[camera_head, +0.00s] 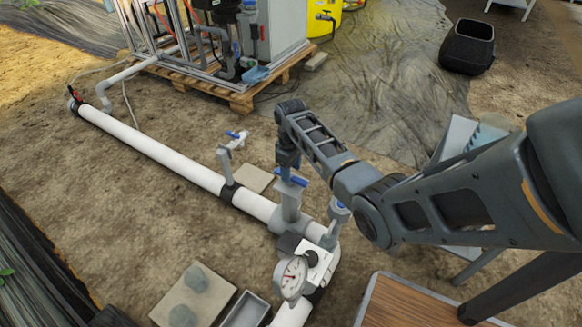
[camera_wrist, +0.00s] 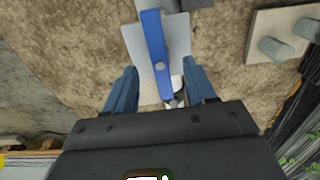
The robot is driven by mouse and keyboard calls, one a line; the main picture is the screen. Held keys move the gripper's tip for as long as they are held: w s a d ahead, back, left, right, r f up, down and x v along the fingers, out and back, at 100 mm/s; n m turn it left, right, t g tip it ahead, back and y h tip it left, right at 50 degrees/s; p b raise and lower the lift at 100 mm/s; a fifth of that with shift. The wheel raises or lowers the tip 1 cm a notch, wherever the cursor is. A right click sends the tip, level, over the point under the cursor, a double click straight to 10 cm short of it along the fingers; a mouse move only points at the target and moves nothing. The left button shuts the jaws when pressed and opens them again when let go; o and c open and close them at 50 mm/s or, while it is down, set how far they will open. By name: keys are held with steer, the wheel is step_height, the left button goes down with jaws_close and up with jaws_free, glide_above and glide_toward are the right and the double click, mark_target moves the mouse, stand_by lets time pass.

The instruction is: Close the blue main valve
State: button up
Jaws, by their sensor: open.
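The main valve's blue lever (camera_head: 297,181) sits on a grey valve body (camera_head: 290,203) on the white pipe. In the wrist view the blue lever (camera_wrist: 153,35) runs lengthwise from the top edge down to the gap between my fingers. My gripper (camera_wrist: 160,72) is open, with one blue finger on each side of the lever's near end and visible gaps to both. In the head view my gripper (camera_head: 288,165) points down just above the valve and partly hides it. I cannot tell the exact height between fingertips and lever.
A smaller valve with a blue handle (camera_head: 236,135) stands farther along the white pipe (camera_head: 160,152). A pressure gauge (camera_head: 291,277) stands close in front of the main valve. A wooden-topped table (camera_head: 400,305) is at lower right. The skid on a pallet (camera_head: 238,98) is behind.

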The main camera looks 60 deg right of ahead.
steer(key=shift+f, duration=0.1)
steer(key=shift+f+b, duration=1.3)
steer(key=shift+f, duration=0.85)
